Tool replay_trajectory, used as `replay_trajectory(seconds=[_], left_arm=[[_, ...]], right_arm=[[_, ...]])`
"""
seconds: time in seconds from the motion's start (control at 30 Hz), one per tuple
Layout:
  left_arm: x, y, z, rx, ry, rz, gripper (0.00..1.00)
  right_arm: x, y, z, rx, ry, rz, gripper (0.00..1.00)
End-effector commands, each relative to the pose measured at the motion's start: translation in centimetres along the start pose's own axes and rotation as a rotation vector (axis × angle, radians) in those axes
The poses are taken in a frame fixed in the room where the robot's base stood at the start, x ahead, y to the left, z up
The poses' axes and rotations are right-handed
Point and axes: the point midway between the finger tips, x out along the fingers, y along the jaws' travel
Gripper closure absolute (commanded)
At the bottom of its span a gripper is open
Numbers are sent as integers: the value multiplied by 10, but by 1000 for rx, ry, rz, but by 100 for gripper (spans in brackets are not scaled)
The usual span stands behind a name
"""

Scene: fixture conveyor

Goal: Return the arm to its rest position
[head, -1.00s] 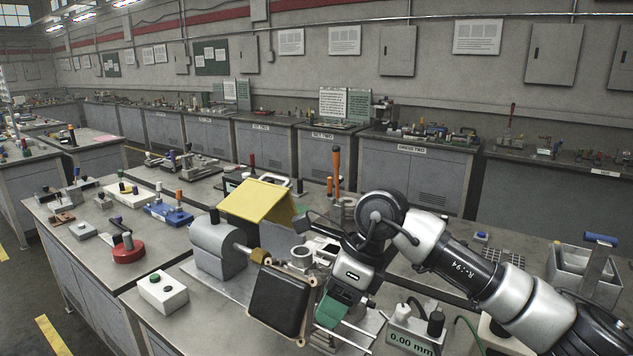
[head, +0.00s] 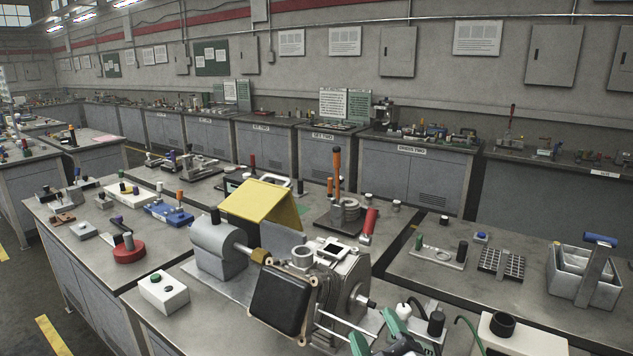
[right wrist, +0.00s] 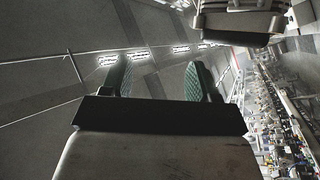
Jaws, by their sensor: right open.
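My right gripper (head: 377,332) shows at the bottom edge of the head view, right of centre. Its green-padded fingers stand apart with nothing seen between them. It is in front of a grey machine (head: 345,278) with a black box-shaped housing (head: 283,298). In the right wrist view the same gripper (right wrist: 158,82) points up toward the ceiling lights, and its two fingers are apart and empty. Most of the right arm is below the head view's frame. My left gripper is in neither view.
A white button box (head: 163,293) is at the left. A grey bin (head: 583,280) and a slotted tray (head: 501,262) stand right, with bare bench between.

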Motion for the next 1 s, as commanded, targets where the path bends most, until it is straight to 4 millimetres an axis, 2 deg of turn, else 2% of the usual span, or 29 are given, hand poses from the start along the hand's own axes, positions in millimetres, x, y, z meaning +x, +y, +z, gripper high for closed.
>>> replay_trajectory(seconds=[0.03, 0.1, 0.2, 0.3, 0.5, 0.7, 0.77, 1.0], left_arm=[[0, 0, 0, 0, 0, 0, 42], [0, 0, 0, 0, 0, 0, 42], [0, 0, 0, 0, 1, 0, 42], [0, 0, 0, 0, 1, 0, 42], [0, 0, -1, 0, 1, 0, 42], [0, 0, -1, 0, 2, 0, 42], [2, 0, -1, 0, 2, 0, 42], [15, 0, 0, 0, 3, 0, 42]], right_arm=[[-21, -7, 29, 87, -152, -30, 40], [-55, -18, 67, 201, -368, -79, 40], [-110, -36, 108, 340, -652, -156, 40], [-161, -51, 130, 437, -871, -227, 40], [-242, -70, 144, 561, -1183, -343, 40], [-308, -79, 140, 641, -1424, -447, 40], [-321, -85, 143, 655, -1474, -471, 40], [-321, -136, 198, 647, -1484, -481, 40]])
